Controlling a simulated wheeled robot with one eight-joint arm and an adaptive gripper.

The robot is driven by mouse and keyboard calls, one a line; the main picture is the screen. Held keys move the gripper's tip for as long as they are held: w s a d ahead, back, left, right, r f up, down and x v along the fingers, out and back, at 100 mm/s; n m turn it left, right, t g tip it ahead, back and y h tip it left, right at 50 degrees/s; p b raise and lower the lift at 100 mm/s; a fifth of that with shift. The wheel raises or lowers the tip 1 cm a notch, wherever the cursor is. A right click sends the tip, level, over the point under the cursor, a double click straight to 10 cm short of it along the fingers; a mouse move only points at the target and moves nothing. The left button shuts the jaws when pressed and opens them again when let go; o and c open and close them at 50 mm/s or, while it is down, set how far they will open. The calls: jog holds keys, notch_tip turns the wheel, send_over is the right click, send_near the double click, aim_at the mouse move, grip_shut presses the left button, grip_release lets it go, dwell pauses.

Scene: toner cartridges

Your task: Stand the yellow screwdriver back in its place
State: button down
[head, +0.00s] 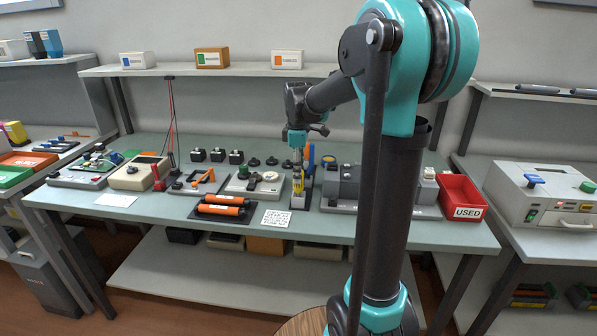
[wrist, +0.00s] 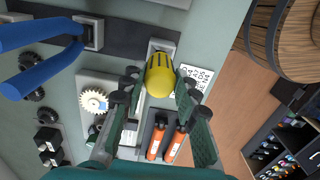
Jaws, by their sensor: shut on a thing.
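The yellow screwdriver (wrist: 160,76) shows in the wrist view as a ribbed yellow handle seen from its end, between my fingertips. My gripper (wrist: 158,88) is shut on it. In the head view my gripper (head: 298,150) points down over the tool rack, with yellow (head: 298,182) below it. The tool rack (wrist: 125,42) is a dark strip with pale sockets in the wrist view. One pale socket (wrist: 162,45) lies right at the handle; the shaft and tip are hidden, so I cannot tell whether they are inside it.
Blue-handled pliers (wrist: 45,35) stand in the rack beside my gripper. Orange rollers (head: 222,208) lie on a dark tray to the left. A printed card (head: 276,218) lies near the table's front edge. A grey machine (head: 345,183) and red USED bin (head: 462,195) stand to the right.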

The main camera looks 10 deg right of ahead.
jog(key=c, duration=1.1)
grip_release()
jog(key=shift+o, duration=0.2)
notch_tip(320, 180, up, 12)
jog(key=shift+s+f, duration=0.1)
